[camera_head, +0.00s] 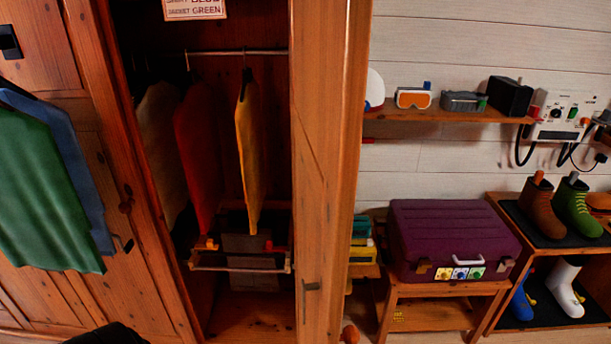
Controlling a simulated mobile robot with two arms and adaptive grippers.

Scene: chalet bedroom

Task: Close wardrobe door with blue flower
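The wooden wardrobe (108,130) stands open at the left. One door (328,170) is swung out and seen nearly edge-on at the centre, with a small dark handle (312,286) low on it. No blue flower is visible on the parts of the wardrobe that show. Inside, beige, red and yellow garments (249,150) hang from a rail (235,52). A wooden panel (45,45) at the left has green and blue garments (45,190) hanging before it. Neither gripper can be made out; a dark rounded shape at the bottom left edge is unclear.
Right of the open door, a purple suitcase (450,228) rests on a low wooden stand (440,290). A wall shelf (445,115) holds goggles (413,98) and boxes. A shoe rack (500,262) with several boots stands at the far right.

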